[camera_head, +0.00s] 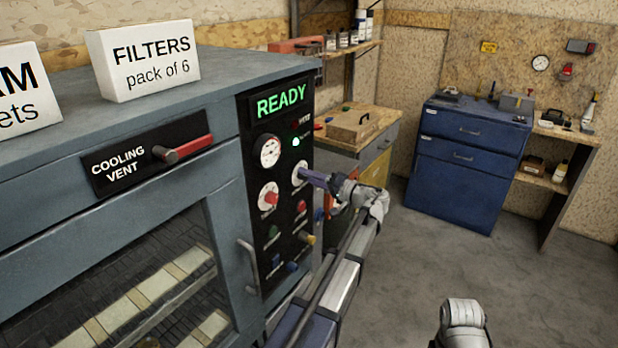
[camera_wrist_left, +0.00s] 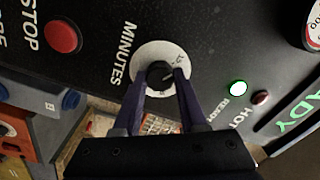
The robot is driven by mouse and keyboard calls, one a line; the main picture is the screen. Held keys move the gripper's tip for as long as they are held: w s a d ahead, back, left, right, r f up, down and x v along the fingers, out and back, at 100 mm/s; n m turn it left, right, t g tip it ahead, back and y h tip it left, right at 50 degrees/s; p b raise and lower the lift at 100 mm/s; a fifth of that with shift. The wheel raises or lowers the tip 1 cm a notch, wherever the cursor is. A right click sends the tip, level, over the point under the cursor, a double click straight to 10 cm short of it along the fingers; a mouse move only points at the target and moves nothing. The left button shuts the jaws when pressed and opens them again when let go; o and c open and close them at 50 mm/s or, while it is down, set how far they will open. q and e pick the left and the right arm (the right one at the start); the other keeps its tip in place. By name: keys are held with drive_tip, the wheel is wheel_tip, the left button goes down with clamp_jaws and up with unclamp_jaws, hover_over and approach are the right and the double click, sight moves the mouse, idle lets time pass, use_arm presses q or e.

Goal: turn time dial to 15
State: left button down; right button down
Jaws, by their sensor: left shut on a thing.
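The time dial (camera_wrist_left: 160,74) is a black knob on a white round scale marked MINUTES, on the machine's black control panel. In the left wrist view my left gripper (camera_wrist_left: 162,82) has its two dark fingers on either side of the knob, shut on it. The number the knob points to is too small to read. In the head view the dial's white scale (camera_head: 300,174) shows on the panel's right, with my left gripper (camera_head: 312,178) reaching it from the right and covering part of it. My right gripper is not in view; only a piece of my arm shows at the bottom.
A red-handled vent lever (camera_head: 192,147) and a door handle (camera_head: 249,265) stick out. Open floor lies to the right.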

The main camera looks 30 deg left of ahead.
use_arm(q)
drive_tip(key=shift+n, duration=0.7)
drive_tip(key=shift+c, duration=2.2)
unclamp_jaws()
drive_tip(key=d, duration=0.7)
drive_tip(key=shift+s+d, duration=0.35)
drive_tip(key=shift+d, duration=0.05)
drive_tip(key=s+d+f+m+h, duration=0.3)
drive_tip(key=s+d+f+h, duration=0.2)
drive_tip(key=s+d, duration=0.4)
drive_tip(key=s+d+f+m+g+h+p, duration=0.1)
drive_tip(key=s+d+f+m+h, duration=0.2)
drive_tip(key=s+d+f+h, duration=0.3)
drive_tip(key=s+d+f+m+h, duration=0.4)
drive_tip(key=s+d+f, duration=0.5)
drive_tip(key=d, duration=0.5)
drive_tip(key=s+h, duration=0.1)
drive_tip(key=s, duration=0.1)
drive_tip(key=shift+s+d+f+g+h, duration=0.2)
drive_tip(key=shift+s+d+g+h, duration=0.1)
drive_tip(key=shift+s+g+h, duration=0.1)
